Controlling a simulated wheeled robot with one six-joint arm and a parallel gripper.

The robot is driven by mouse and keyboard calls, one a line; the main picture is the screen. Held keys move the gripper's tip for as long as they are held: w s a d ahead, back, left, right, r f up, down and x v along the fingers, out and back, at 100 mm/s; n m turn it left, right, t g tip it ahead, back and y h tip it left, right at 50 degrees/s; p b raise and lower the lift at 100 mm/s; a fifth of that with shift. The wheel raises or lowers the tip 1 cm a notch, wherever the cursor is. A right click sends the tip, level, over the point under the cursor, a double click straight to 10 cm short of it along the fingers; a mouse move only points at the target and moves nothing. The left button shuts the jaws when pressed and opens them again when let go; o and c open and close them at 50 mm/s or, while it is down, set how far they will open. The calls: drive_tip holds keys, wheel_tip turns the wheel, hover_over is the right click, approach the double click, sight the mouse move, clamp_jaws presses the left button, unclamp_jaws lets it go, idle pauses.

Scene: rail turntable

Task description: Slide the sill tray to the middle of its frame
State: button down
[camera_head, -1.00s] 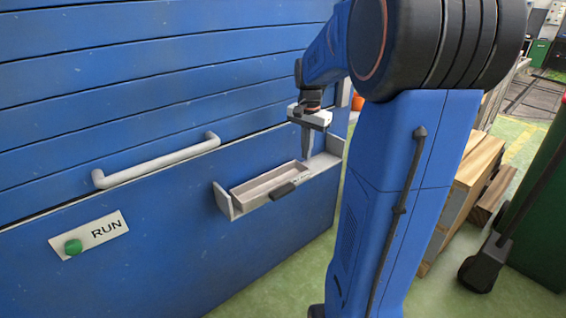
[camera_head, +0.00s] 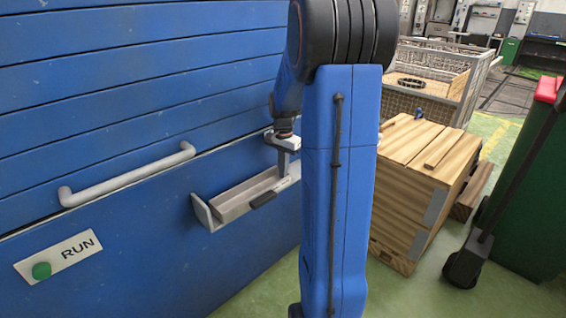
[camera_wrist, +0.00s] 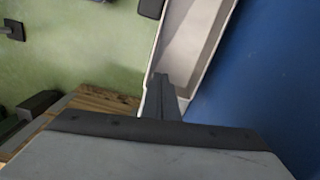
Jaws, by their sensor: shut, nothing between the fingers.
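The sill tray (camera_head: 235,203) is a shallow grey trough with a dark handle (camera_head: 263,200) on its front. It sits in a pale frame (camera_head: 202,213) on the blue wall, close to the frame's left end plate. My column hides the frame's right end. My gripper (camera_head: 283,175) points down at the tray's right end, shut and empty. In the wrist view the tray (camera_wrist: 190,40) runs away from my fingertips (camera_wrist: 160,80), which overlap its near end. I cannot tell whether they touch it.
A grey bar handle (camera_head: 125,177) sticks out of the blue wall at the left, above a RUN plate with a green button (camera_head: 41,270). A wooden crate (camera_head: 415,190) stands to the right of my column, and a green bin (camera_head: 530,190) is farther right.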

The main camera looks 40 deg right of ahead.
drive_tip(key=shift+f, duration=0.8)
drive_tip(key=d, duration=0.3)
drive_tip(key=w+d, duration=0.1)
drive_tip(key=d, duration=0.1)
drive_tip(key=shift+d, duration=0.35)
drive_tip(key=shift+r, duration=0.15)
